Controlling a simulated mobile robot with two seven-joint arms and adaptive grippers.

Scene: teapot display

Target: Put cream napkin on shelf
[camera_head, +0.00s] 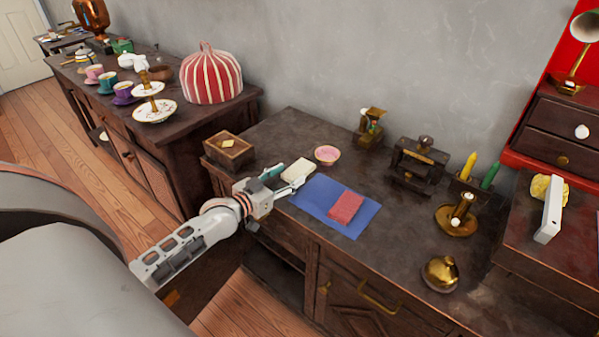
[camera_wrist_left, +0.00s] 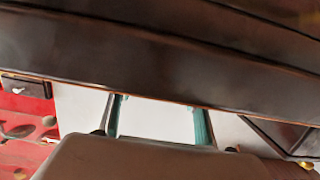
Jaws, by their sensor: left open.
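The cream napkin (camera_head: 298,169), a small folded pale block, lies on the dark dresser top just left of a blue cloth. My left gripper (camera_head: 285,178) is open at the napkin, with its fingers at the napkin's near side. I cannot tell whether either finger touches it. In the left wrist view the two teal fingers of my left gripper (camera_wrist_left: 159,122) stand apart with a bright pale area between them; I cannot tell whether that is the napkin. An open shelf space (camera_head: 275,268) shows in the dresser front, below the arm. My right gripper is not in view.
A red folded napkin (camera_head: 346,208) lies on the blue cloth (camera_head: 317,200). A wooden box (camera_head: 228,150) and a pink bowl (camera_head: 327,154) stand close by. Brass items and candles (camera_head: 469,167) stand to the right. A dark wooden edge (camera_wrist_left: 160,55) crosses the wrist view.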

